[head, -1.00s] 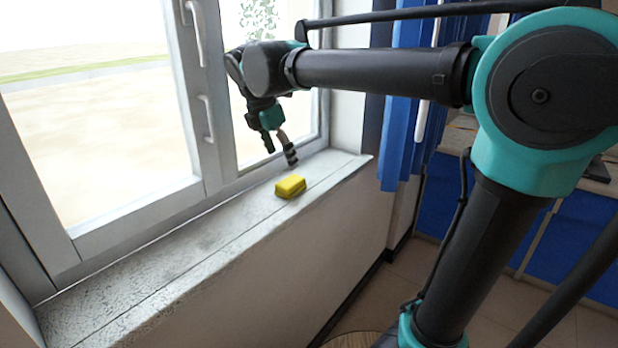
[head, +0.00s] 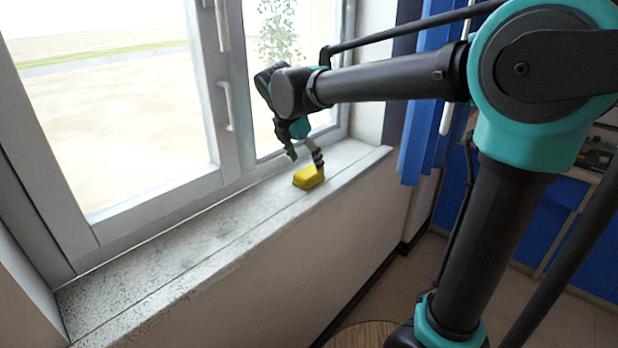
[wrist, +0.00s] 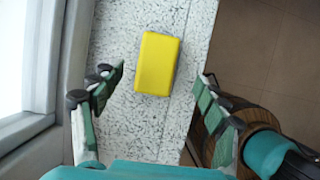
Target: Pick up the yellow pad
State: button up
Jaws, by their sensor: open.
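The yellow pad (head: 308,177) is a small block lying on the speckled window sill (head: 200,245). In the wrist view the pad (wrist: 158,63) lies upper middle, its long side running roughly up and down the picture. My gripper (head: 305,158) is just above and beside the pad in the head view, with one finger partly overlapping the pad's far right edge. In the wrist view my gripper (wrist: 160,85) is open, with one finger left of the pad and the other to its right. Both fingers look apart from the pad, and nothing is between them but sill and pad.
The window frame (head: 235,110) with its handles stands along the sill's back side, close to my gripper. Blue curtains (head: 425,115) hang at the right. The sill's front edge drops to the floor (wrist: 275,45). A round wooden top (head: 362,335) is below. The sill's left part is clear.

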aim_at(309, 171)
jog(key=shift+x, duration=2.75)
jog(key=shift+a, duration=0.15)
jog(key=c, duration=1.3)
jog(key=shift+c, duration=0.2)
jog(key=shift+r, duration=0.15)
notch_tip(309, 171, up, 20)
